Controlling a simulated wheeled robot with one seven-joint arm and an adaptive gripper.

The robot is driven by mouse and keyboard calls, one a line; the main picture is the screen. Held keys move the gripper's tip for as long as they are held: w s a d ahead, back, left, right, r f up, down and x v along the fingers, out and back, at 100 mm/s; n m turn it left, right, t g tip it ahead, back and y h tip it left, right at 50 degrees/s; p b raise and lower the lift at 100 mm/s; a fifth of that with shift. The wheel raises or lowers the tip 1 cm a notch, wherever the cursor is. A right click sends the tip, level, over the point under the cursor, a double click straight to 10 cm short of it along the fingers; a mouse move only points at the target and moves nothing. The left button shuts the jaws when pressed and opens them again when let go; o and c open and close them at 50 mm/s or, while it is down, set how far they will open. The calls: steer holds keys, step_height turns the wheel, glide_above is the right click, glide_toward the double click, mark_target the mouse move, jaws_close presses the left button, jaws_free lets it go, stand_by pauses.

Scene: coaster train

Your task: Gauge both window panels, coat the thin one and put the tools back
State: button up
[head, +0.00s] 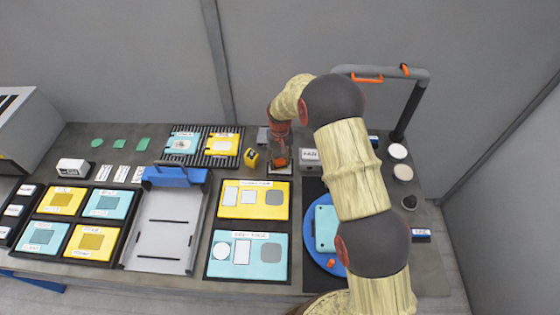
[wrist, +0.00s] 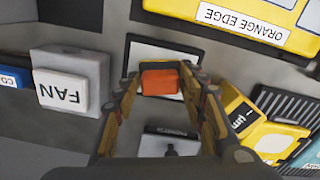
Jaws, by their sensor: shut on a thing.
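I cannot tell whether the tool touches the pad. A yellow device (head: 251,158) with a dark face stands just left of my gripper; it also shows in the wrist view (wrist: 238,108). A teal panel (head: 183,143) and a yellow panel (head: 222,144) lie on black ribbed racks further left. I cannot tell which is the thin window panel. The yellow board marked ORANGE EDGE (wrist: 250,20) lies in front of the pad.
A white FAN box (wrist: 68,82) stands beside my gripper. A teal board (head: 248,272) lies at the front. A blue disc (head: 318,258) with a teal case (head: 325,228) is partly behind my arm. A grey tray (head: 163,225) and a post with a bent rail (head: 408,108) flank the workspace.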

mark_target(280, 161)
stand_by(0.5)
steer(key=shift+r+p, duration=1.5)
steer(key=shift+r, duration=2)
steer(key=shift+s+f, duration=0.1)
